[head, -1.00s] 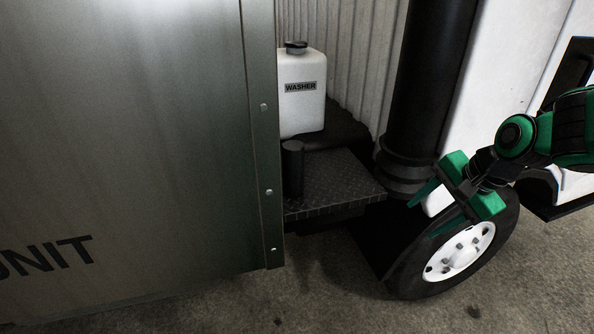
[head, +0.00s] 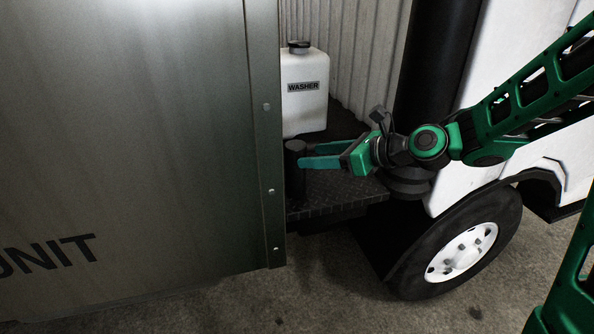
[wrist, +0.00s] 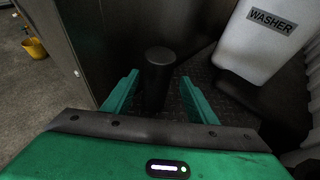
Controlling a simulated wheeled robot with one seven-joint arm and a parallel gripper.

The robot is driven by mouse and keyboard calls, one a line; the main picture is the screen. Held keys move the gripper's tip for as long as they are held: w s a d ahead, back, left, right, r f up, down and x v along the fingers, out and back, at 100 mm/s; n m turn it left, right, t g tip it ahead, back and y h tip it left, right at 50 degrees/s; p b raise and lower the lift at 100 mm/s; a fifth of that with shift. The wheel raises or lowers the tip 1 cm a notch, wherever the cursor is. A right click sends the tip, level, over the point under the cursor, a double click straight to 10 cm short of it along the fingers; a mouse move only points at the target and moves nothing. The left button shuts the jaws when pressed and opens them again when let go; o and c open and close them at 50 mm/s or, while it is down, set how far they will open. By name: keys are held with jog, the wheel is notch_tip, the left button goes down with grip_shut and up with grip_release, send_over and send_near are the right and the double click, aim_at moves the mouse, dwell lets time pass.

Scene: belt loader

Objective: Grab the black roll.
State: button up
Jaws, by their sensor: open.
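The black roll (head: 295,168) stands upright on a dark tread-plate step, close beside the edge of the grey panel. My gripper (head: 306,155) is open and level, reaching in from the right with its green fingers at the roll. In the wrist view the roll (wrist: 159,75) stands between and slightly beyond the two fingertips (wrist: 158,82), with a gap visible on either side.
A white washer bottle (head: 304,95) stands behind the roll; in the wrist view it is at the right. The grey panel (head: 150,140) is close on the left. The tread-plate step (head: 335,195) is bare in front. A thick black pipe (head: 432,75) and a wheel (head: 460,250) are at the right.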

aim_at(296, 157)
jog(key=shift+x, duration=3.65)
jog(key=shift+s, duration=0.1)
jog(key=c, duration=1.1)
jog(key=shift+o, duration=0.2)
